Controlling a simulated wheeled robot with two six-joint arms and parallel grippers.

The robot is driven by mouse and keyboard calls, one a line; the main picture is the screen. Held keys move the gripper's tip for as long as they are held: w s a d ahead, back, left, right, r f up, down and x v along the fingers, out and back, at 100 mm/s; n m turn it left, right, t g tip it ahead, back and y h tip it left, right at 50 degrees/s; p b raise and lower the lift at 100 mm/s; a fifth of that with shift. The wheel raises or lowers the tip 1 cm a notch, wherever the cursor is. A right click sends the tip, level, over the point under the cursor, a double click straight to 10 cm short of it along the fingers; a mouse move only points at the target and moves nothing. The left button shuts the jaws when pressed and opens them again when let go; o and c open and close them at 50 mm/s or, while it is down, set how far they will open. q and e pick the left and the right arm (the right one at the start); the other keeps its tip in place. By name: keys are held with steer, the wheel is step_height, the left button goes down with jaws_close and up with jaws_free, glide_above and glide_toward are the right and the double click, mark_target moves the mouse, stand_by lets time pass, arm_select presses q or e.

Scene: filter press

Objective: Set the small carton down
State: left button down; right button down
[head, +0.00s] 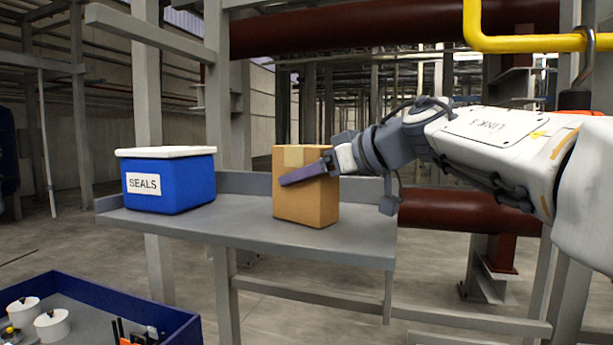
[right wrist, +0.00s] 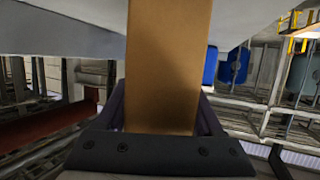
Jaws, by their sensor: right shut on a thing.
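The small carton (head: 306,207) is a brown box with a lighter tape patch near its top. It stands upright at the right part of the grey shelf (head: 240,232), and its bottom looks to be at the shelf surface; I cannot tell if it bears fully on it. My right gripper (head: 308,173) comes from the right and is shut on the carton's upper part, with one finger across its near face. In the right wrist view the carton (right wrist: 167,65) fills the middle between the fingers. My left gripper is not in view.
A blue box with a white lid, labelled SEALS (head: 170,184), stands on the shelf's left part. Bare shelf lies between it and the carton. The shelf has a raised back edge. A dark blue tray (head: 165,312) with white round parts is at the lower left. A yellow pipe (head: 530,43) runs at the upper right.

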steer(key=shift+c, duration=0.2)
jaws_free()
steer(key=shift+f, duration=0.15)
steer(key=b+v, duration=0.2)
steer(key=v, duration=1)
steer(key=shift+d, duration=0.1)
